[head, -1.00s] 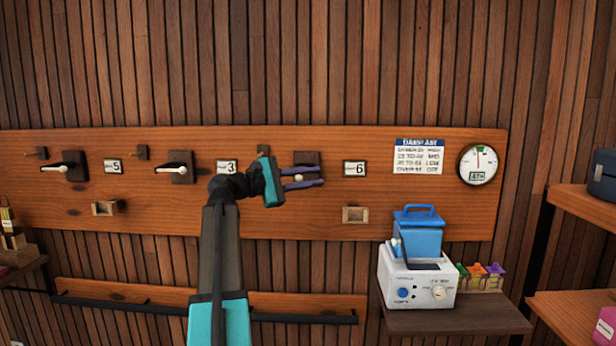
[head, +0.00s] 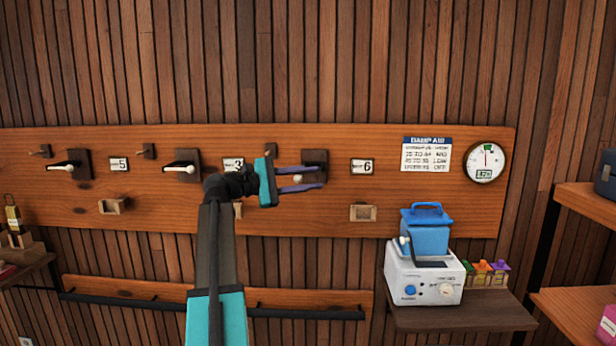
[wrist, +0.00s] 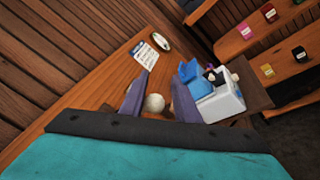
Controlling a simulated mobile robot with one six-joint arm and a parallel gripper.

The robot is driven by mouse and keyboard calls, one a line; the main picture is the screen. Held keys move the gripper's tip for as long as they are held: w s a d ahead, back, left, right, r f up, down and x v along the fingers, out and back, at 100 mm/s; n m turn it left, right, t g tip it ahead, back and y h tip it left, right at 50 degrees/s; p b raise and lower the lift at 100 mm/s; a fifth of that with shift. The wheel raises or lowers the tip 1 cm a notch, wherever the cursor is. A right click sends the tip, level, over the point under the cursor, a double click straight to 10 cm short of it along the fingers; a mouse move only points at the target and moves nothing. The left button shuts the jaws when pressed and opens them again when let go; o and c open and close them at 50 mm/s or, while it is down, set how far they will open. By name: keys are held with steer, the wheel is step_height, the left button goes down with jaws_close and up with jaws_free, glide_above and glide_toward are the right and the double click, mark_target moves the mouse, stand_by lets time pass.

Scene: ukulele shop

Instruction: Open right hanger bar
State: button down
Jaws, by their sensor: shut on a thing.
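The right hanger bar shows its pale ball end (head: 298,179) in front of a dark wooden block (head: 317,160) on the wall board, left of the number 6 card. My gripper (head: 300,179) reaches in from the left, one purple finger above the ball and one below, shut on the bar's end. In the wrist view the ball (wrist: 155,103) sits between the two purple fingers. The rest of the bar is hidden. Two other hanger bars, a left one (head: 65,166) and a middle one (head: 181,168), have pale ends pointing left.
A white device (head: 425,275) with a blue container (head: 425,232) stands on a small shelf at lower right. A round gauge (head: 485,162) and a printed card (head: 427,153) hang on the board (head: 400,215). A dark rail (head: 130,299) runs below.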

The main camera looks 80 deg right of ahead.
steer(key=shift+w+a+f, duration=0.25)
steer(key=shift+w+a, duration=0.05)
steer(key=shift+a, duration=0.2)
steer(key=shift+w+a+f, duration=0.25)
steer(key=shift+w+a, duration=0.05)
steer(key=shift+a, duration=0.2)
steer(key=c, duration=1.9)
jaws_free()
steer(key=shift+d, duration=0.3)
steer(key=o, duration=0.3)
steer(key=shift+r, duration=0.2)
steer(key=shift+o, duration=0.2)
steer(key=shift+r, duration=0.15)
steer(key=shift+w, duration=0.15)
steer(key=b+v, duration=0.2)
steer(key=v, duration=1.1)
steer(key=shift+w, duration=0.3)
